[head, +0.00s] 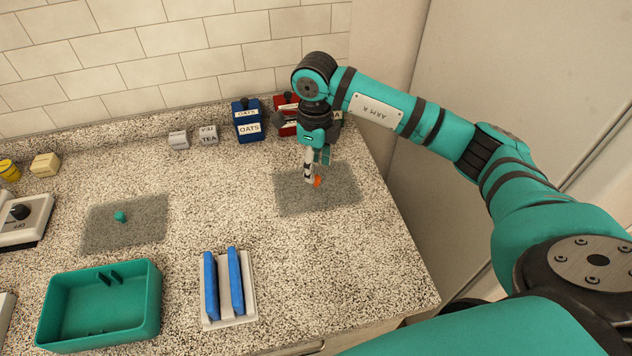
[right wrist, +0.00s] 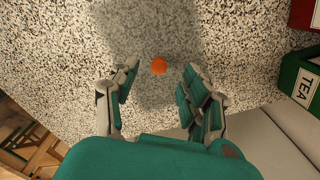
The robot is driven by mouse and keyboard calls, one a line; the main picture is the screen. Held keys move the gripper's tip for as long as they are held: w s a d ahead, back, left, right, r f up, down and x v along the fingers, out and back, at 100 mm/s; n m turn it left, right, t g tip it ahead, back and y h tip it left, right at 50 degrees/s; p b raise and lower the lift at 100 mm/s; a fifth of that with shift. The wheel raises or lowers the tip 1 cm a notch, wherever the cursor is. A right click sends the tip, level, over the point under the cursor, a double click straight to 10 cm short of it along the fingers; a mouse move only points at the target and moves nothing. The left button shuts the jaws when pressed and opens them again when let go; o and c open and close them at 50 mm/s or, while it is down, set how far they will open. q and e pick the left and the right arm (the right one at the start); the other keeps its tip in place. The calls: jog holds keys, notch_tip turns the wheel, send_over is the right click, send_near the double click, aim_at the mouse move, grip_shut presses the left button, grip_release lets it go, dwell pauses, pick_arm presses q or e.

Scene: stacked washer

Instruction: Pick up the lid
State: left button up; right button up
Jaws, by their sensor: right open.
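A flat, dark see-through lid (head: 340,197) with a small orange knob (head: 317,182) lies on the speckled counter. The lid also shows in the right wrist view (right wrist: 150,30), with its orange knob (right wrist: 159,66) just beyond and between my fingertips. My right gripper (head: 317,172) points down over the lid, close to the knob. In the right wrist view its fingers (right wrist: 160,78) are apart, with nothing held. A similar see-through lid (head: 145,235) with a teal knob (head: 121,217) lies to the left. My left gripper is not in view.
Blue (head: 247,120) and red (head: 286,115) canisters stand behind the gripper; a green TEA canister (right wrist: 303,85) shows at right. Small white blocks (head: 208,134) stand left of them. In front are a teal open box (head: 150,300) and a white rack (head: 230,321) with blue slabs.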

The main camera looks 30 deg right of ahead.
aim_at(316, 177)
jog(key=shift+f+p, duration=0.4)
jog(key=shift+f, duration=1.4)
grip_shut()
